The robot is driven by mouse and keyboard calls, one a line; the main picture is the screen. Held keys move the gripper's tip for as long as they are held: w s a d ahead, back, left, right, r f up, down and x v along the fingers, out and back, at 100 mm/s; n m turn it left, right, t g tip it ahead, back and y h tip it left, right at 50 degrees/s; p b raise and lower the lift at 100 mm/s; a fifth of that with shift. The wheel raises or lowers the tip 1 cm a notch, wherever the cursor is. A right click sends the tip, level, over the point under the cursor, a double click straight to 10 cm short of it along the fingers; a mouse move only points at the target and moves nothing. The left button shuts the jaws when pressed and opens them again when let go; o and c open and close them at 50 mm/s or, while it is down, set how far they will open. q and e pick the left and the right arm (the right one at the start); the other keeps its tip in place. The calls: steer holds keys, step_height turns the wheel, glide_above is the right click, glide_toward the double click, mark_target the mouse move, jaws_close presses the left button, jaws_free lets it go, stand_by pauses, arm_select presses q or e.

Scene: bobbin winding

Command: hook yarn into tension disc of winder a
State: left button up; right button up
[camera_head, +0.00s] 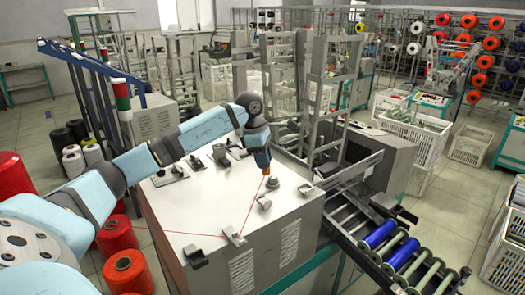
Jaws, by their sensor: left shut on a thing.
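My left arm reaches in from the left over the white top of a winder cabinet (190,215). My left gripper (266,174) points down close above this top and is shut on the red yarn (250,206). The yarn runs from the gripper down to a small metal guide (233,237) near the front edge, then left toward the red cones. A small round grey fitting (273,183), perhaps the tension disc, is just right of the gripper; I cannot tell whether the yarn touches it. Another small metal fitting (264,202) stands just below. My right gripper is out of view.
Large red yarn cones (117,235) stand at the lower left. A roller rack with blue bobbins (379,234) lies at the right. More metal fittings (220,154) stand on the back of the cabinet top, with upright metal frames (330,90) behind.

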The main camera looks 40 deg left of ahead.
arm_select(q)
steer(key=shift+a+r+n, duration=0.1)
steer(key=shift+a+n, duration=0.15)
steer(key=shift+n, duration=0.05)
step_height(320, 180, down, 7)
steer(key=b, duration=0.4)
steer(key=shift+b, duration=0.3)
steer(key=shift+r+p, duration=0.15)
steer(key=shift+p, duration=0.15)
steer(key=shift+f, duration=0.2)
steer(key=shift+f, duration=0.15)
steer(key=shift+f+b, duration=1.3)
steer(key=shift+f, duration=0.35)
